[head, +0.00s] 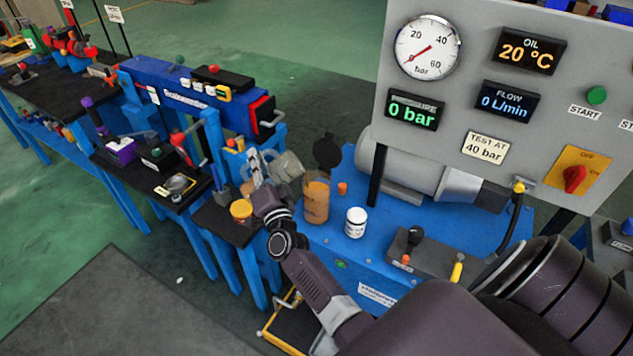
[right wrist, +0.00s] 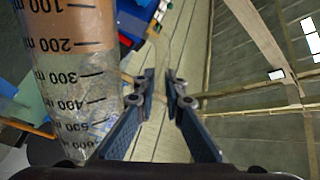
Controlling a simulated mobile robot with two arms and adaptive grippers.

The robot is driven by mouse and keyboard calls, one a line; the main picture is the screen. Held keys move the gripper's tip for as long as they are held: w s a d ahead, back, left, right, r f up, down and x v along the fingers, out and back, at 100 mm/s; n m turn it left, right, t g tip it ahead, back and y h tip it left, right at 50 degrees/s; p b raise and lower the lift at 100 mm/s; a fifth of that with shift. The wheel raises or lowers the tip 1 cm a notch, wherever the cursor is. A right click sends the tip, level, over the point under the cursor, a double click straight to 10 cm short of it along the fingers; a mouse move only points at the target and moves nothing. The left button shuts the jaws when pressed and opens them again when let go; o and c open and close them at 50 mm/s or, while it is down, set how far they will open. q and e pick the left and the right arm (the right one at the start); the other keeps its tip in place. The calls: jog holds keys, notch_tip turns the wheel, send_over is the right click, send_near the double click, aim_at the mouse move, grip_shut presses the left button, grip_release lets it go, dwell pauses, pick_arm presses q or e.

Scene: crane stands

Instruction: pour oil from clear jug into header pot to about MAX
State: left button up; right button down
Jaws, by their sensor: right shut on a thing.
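My right gripper (head: 258,178) is shut on the clear jug (head: 288,167), seemingly at its handle. The jug is off the bench and looks tilted, its upper part near the header pot. In the right wrist view the jug (right wrist: 78,85) fills the left side, with ml marks and amber oil toward the 100–200 end. The right gripper's fingers (right wrist: 162,85) show beside it; what lies between them is unclear. The header pot (head: 316,205) stands on the blue bench with amber contents. Its black lid (head: 327,151) stands open. No MAX mark is readable and no stream shows. My left gripper is not in view.
A white jar (head: 355,222) stands right of the pot. An orange-yellow tub (head: 241,210) is on the dark side table. A grey gauge panel (head: 465,90) rises behind, reading 0 bar and 0 L/min. A valve block (head: 432,256) sits on the bench front.

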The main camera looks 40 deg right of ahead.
jog(key=shift+w+a+f+n, duration=0.1)
jog(key=shift+w+f+n, duration=0.1)
jog(key=shift+n, duration=0.1)
jog(key=shift+a+f+n, duration=0.15)
jog(key=shift+f+n, duration=0.35)
jog(key=w+a+f+n+y+b, duration=0.1)
jog(key=a+f+n, duration=0.2)
jog(key=f+n, duration=0.2)
jog(key=w+a+f+n+g+y+b, duration=0.1)
jog(key=a+f+n+b, duration=0.1)
jog(key=f+n, duration=0.3)
jog(key=shift+w+a+f+n, duration=0.35)
jog(key=shift+a+f, duration=0.25)
jog(key=shift+f, duration=0.65)
